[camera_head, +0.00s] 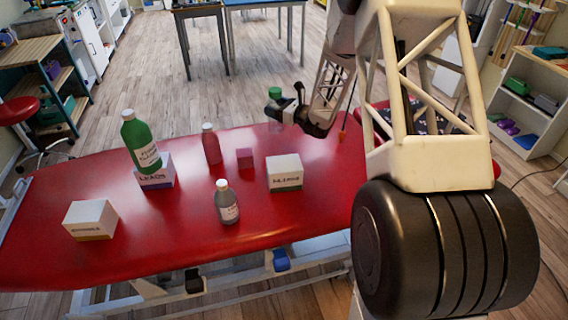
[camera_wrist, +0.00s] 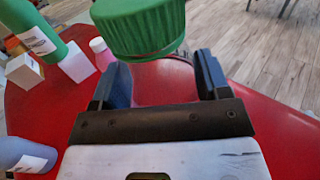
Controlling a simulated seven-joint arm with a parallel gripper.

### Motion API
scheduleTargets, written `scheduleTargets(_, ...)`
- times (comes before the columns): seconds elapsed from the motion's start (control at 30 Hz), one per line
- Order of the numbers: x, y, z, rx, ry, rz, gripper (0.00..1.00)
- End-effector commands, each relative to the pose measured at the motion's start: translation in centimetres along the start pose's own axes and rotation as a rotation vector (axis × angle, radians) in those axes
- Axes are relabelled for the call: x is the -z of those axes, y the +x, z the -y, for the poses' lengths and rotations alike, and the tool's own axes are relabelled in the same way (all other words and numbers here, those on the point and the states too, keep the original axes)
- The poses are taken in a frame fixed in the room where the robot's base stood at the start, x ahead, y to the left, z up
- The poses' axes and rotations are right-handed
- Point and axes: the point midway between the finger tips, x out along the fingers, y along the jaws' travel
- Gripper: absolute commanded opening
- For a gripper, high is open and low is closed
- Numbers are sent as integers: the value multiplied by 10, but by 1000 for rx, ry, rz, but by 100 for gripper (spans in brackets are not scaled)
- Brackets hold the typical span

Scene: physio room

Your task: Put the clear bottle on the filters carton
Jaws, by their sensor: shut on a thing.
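My gripper (camera_head: 280,110) is over the far side of the red table, shut on a clear bottle with a green cap (camera_head: 275,92). In the wrist view the green cap (camera_wrist: 140,28) stands above the jaws (camera_wrist: 160,82). The see-through body between them shows the red top behind it; its lower end is hard to make out. A white carton with a green lower band (camera_head: 285,169) stands nearer and right of centre; its blurred label may read filters. Its top is bare. The gripper is beyond this carton, apart from it.
A green bottle (camera_head: 140,140) stands on the leads carton (camera_head: 156,178) at the left. A pinkish bottle (camera_head: 211,146), a small red cube (camera_head: 245,158), a grey bottle (camera_head: 227,205) and another white carton (camera_head: 90,221) stand on the red table (camera_head: 160,240). Its near right part is clear.

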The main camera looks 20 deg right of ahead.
Motion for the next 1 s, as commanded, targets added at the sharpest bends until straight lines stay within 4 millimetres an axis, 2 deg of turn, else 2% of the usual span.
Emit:
scheduleTargets(0.4, -16, -72, -62, -15, -2, -1, 45)
scheduleTargets(1.0, -26, -169, -164, -36, 3, 1, 45)
